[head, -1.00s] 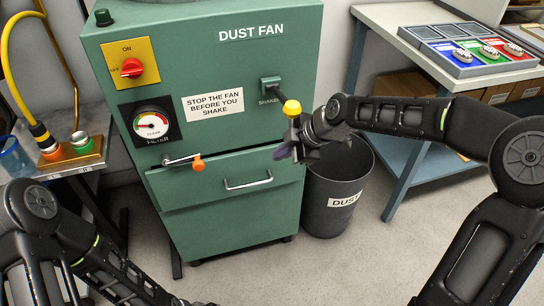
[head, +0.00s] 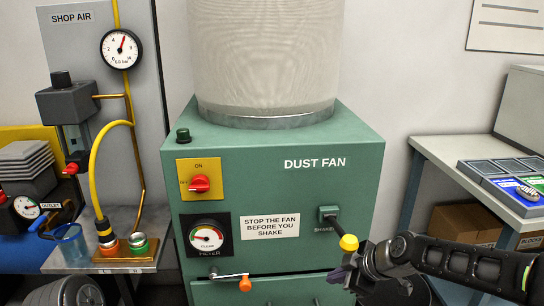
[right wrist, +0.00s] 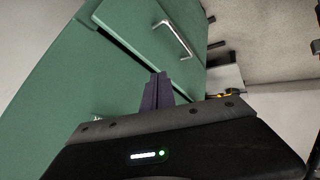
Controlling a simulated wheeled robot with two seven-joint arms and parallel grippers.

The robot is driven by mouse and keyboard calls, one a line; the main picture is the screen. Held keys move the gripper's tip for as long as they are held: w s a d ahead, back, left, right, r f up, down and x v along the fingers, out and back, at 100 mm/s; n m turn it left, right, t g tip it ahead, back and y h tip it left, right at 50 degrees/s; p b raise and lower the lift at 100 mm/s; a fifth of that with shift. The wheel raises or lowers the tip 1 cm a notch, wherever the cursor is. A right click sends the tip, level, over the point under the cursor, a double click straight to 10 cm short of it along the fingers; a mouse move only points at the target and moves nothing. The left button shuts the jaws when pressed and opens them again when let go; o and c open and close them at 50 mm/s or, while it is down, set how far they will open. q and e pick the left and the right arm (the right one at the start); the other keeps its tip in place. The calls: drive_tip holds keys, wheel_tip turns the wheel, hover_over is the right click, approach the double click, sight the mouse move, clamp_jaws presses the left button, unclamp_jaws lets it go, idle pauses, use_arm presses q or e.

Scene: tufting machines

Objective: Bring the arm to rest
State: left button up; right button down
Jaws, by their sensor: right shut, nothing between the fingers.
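My right arm (head: 455,265) reaches in from the right in the head view. Its gripper (head: 340,281) is shut and empty, with dark purplish fingers. It is in front of the green dust fan cabinet (head: 275,185), just below the yellow knob (head: 348,242) of the shaker lever in the picture; I cannot tell whether they touch. In the right wrist view the shut fingertips (right wrist: 159,80) point toward the green cabinet front (right wrist: 110,60), near a drawer with a metal handle (right wrist: 176,38).
The red fan switch (head: 200,184), filter gauge (head: 208,238) and orange-tipped latch (head: 244,284) are on the cabinet front. A workbench (head: 440,165) with a tray of coloured compartments (head: 490,172) stands at right. A shop air panel (head: 85,20) and blue cup (head: 70,243) are at left.

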drive_tip(key=s+a+f+m+p, duration=0.1)
drive_tip(key=s+f+m+p, duration=0.25)
drive_tip(key=f+m, duration=0.35)
drive_tip(key=s+a+f+m+p, duration=0.2)
drive_tip(key=s+f+m, duration=0.2)
drive_tip(key=f+m, duration=0.3)
drive_tip(key=s+a+f+g+p, duration=0.2)
drive_tip(key=s, duration=0.5)
drive_tip(key=s+a+f+m+g+p, duration=0.1)
drive_tip(key=s+a+f+g+p, duration=0.1)
drive_tip(key=s, duration=0.5)
drive_tip(key=s+a+f+m+g+p, duration=0.1)
drive_tip(key=s+f, duration=0.3)
drive_tip(key=s, duration=0.4)
drive_tip(key=shift+a+g+h+p, duration=0.4)
drive_tip(key=shift+a+p, duration=0.15)
drive_tip(key=shift+a, duration=0.35)
drive_tip(key=shift+f, duration=0.1)
